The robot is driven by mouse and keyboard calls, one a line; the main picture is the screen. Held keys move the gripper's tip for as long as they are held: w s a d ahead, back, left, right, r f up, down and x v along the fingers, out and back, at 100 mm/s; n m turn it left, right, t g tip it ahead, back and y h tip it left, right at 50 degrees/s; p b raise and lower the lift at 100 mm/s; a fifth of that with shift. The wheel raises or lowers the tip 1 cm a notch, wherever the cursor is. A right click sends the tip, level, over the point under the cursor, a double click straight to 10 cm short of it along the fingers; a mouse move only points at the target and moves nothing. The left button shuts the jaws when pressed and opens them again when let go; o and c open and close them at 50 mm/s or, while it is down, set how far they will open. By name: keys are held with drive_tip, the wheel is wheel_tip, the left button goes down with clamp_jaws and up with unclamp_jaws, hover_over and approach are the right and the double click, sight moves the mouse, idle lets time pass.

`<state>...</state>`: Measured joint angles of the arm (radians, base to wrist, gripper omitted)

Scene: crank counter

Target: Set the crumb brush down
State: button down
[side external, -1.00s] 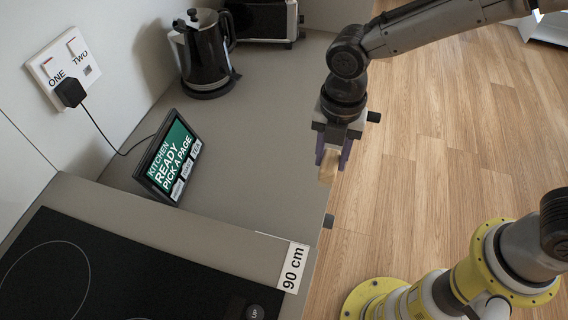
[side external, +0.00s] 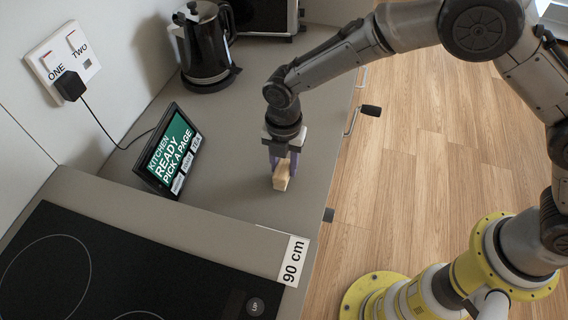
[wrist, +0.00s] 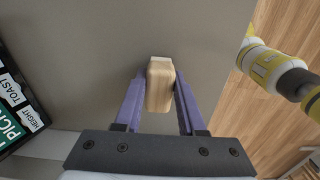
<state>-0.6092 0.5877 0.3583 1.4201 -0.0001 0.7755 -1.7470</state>
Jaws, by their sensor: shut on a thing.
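The crumb brush (side external: 282,177) shows as a small pale wooden block with a lighter end. My gripper (side external: 283,168) is shut on it, with purple fingers on either side. In the side external view it is low over the grey counter (side external: 228,150), right of the tablet screen. I cannot tell whether the brush touches the counter. In the wrist view the brush (wrist: 160,85) sits between the two fingers (wrist: 160,100), with bare counter beyond it.
The tablet (side external: 171,155) reads "KITCHEN READY PICK A PAGE". A black kettle (side external: 205,45) stands at the back, and a black hob (side external: 110,265) is in front. A "90 cm" label (side external: 293,261) lies near the counter's right edge. Counter around the brush is clear.

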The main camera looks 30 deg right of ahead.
sight(284, 163)
drive_tip(key=shift+f, duration=0.25)
drive_tip(key=c, duration=0.5)
unclamp_jaws()
wheel_tip(284, 163, up, 12)
drive_tip(key=shift+r, duration=0.15)
